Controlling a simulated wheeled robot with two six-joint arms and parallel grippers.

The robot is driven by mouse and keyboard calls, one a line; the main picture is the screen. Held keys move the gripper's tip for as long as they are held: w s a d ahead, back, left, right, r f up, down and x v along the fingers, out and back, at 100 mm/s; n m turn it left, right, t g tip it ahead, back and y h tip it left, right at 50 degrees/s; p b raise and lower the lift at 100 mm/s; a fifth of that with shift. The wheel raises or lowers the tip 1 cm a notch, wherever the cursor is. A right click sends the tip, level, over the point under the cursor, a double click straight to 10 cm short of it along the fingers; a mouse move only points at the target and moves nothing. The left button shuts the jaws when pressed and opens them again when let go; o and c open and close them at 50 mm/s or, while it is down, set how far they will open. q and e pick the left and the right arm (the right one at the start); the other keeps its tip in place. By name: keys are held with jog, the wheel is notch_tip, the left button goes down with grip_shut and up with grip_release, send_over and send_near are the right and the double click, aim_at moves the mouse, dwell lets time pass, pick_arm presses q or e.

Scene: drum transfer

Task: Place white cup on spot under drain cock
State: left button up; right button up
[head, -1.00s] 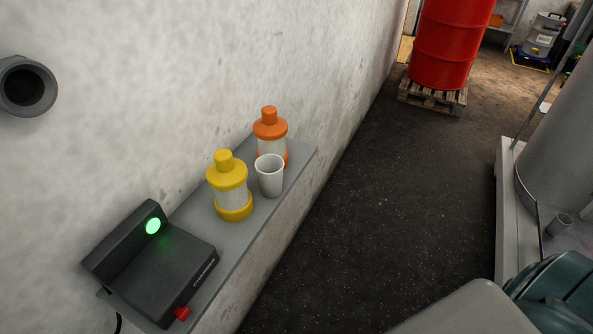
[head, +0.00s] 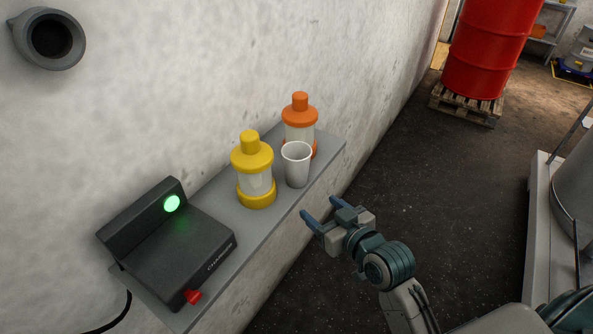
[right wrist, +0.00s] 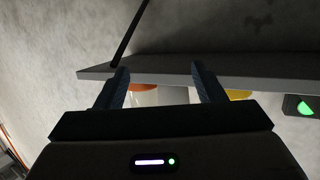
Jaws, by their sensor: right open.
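The white cup (head: 297,165) stands upright on a narrow grey wall shelf (head: 222,222), beside a yellow-capped bottle and in front of an orange-capped one. My right gripper (head: 320,211) is open and empty, in front of the shelf edge and apart from the cup, its fingers toward the shelf. In the right wrist view, the picture is upside down; the shelf (right wrist: 250,82) crosses above the open fingers and the white cup (right wrist: 172,96) shows partly between them. My left gripper is not in view. I cannot make out the drain cock or the spot under it.
The yellow bottle (head: 254,182) and orange bottle (head: 299,117) stand close to the cup. A black charger (head: 180,245) with a green light sits at the shelf's near end. A red drum (head: 486,50) stands on a pallet. A grey tank (head: 577,195) is at right. Dark floor between is clear.

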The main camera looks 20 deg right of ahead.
aim_at(290, 151)
jog(key=r+t, duration=0.1)
jog(key=r, duration=0.2)
jog(key=r+t, duration=0.1)
jog(key=r, duration=0.2)
jog(key=a+r+y, duration=0.1)
jog(key=r, duration=0.2)
jog(key=shift+t, duration=0.4)
jog(key=x, duration=0.2)
jog(key=p+x, duration=0.1)
jog(key=x, duration=0.1)
jog(key=shift+w+a+r, duration=0.15)
jog(key=shift+w+r, duration=0.05)
jog(key=shift+w, duration=0.1)
jog(key=shift+w+a, duration=0.2)
jog(key=shift+w, duration=0.4)
jog(key=p+x, duration=0.1)
jog(key=x, duration=0.3)
jog(key=shift+w+a+p, duration=0.1)
jog(key=shift+w+p, duration=0.1)
jog(key=shift+p, duration=0.15)
jog(key=shift+w+f, duration=0.1)
jog(key=shift+w, duration=0.05)
jog(key=c, duration=0.8)
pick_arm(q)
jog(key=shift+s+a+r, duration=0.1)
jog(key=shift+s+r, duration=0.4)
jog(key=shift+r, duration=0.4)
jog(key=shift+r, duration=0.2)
pick_arm(e)
jog(key=shift+r, duration=0.2)
